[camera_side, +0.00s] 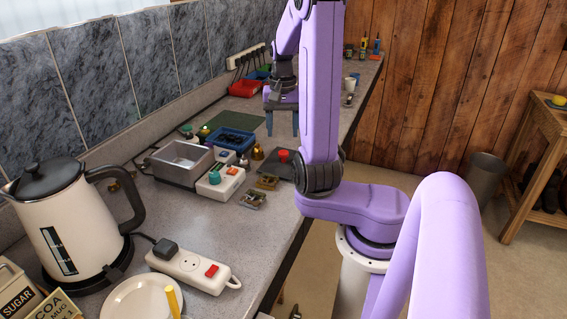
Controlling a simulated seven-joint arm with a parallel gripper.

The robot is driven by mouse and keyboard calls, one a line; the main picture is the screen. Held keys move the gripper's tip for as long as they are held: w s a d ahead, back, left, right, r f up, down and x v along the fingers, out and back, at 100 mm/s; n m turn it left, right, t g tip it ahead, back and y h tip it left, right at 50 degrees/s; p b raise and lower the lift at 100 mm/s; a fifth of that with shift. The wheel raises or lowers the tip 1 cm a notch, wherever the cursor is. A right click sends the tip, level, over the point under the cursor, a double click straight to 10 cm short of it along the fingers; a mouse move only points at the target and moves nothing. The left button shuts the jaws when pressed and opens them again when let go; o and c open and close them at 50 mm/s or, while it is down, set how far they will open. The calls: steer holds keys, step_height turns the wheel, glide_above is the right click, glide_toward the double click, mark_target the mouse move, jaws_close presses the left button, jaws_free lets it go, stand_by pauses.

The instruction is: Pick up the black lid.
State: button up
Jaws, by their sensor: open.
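The only black lid I can make out is the dark, knobbed lid (48,180) on top of the cream kettle (75,228) at the left front of the counter. It sits flat on the kettle. I cannot tell whether another black lid lies among the small items further back. My gripper (282,124) is open, with its two fingers pointing down and apart and nothing visible between them. It hangs above the back part of the counter, far behind and to the right of the kettle.
A grey metal box (181,164), a blue tray (230,138) of dark pieces and a red button (283,155) crowd the middle. A power strip (196,268) and white plate (138,300) lie in front. Bare counter (215,235) shows between. Red bins (244,88) stand behind.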

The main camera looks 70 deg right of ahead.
mark_target(284, 152)
steer(key=shift+d+f, duration=0.15)
steer(key=shift+f, duration=3.3)
jaws_close()
